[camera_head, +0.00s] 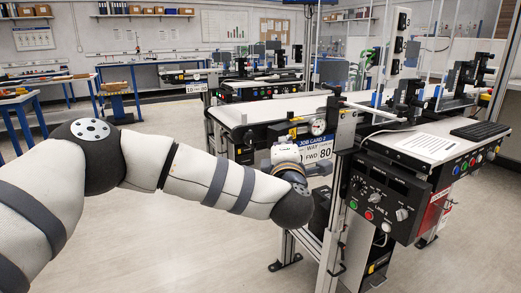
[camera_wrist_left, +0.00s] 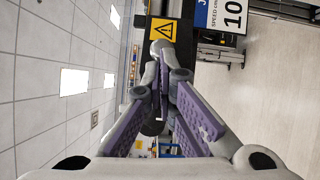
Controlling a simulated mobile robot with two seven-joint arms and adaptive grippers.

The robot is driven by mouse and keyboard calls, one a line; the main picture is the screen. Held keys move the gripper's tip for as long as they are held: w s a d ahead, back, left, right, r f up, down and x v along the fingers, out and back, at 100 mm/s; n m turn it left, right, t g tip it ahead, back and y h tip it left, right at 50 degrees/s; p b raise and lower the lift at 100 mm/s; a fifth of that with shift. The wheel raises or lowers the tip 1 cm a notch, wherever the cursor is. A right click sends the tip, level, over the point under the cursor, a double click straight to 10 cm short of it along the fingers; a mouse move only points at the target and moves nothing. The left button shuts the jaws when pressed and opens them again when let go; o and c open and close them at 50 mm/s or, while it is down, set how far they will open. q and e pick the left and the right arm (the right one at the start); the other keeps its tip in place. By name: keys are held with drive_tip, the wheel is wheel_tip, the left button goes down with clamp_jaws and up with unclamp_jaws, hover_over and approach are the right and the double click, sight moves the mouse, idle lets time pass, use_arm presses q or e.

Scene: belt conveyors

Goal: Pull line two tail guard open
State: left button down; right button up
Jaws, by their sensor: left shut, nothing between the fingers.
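The black guard with a yellow warning triangle (camera_wrist_left: 164,30) is at the top middle of the left wrist view, ahead of my fingers. In the head view the dark end of the near conveyor (camera_head: 265,134) is partly hidden by my wrist, and I cannot make out the guard's hinge or its opening. My left gripper (camera_wrist_left: 161,75) is shut and empty, with its purple-padded fingers pointing at the guard. I cannot tell whether the fingertips touch it. In the head view my left gripper (camera_head: 285,152) is mostly hidden at the conveyor's end. My right gripper is out of view.
A black control box (camera_head: 385,200) with buttons hangs on the near conveyor's right side. A blue-and-white job card (camera_head: 318,150) is just beside my wrist. Another conveyor (camera_head: 265,90) stands behind. Open floor (camera_head: 150,240) lies at the left and front.

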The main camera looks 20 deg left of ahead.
use_arm(q)
drive_tip(key=shift+w+d+n+g+y, duration=0.3)
drive_tip(key=shift+d+n+g+y, duration=0.15)
drive_tip(key=shift+n+y, duration=0.4)
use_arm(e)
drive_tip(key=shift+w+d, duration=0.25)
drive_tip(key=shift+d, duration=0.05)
use_arm(q)
drive_tip(key=shift+s, duration=0.1)
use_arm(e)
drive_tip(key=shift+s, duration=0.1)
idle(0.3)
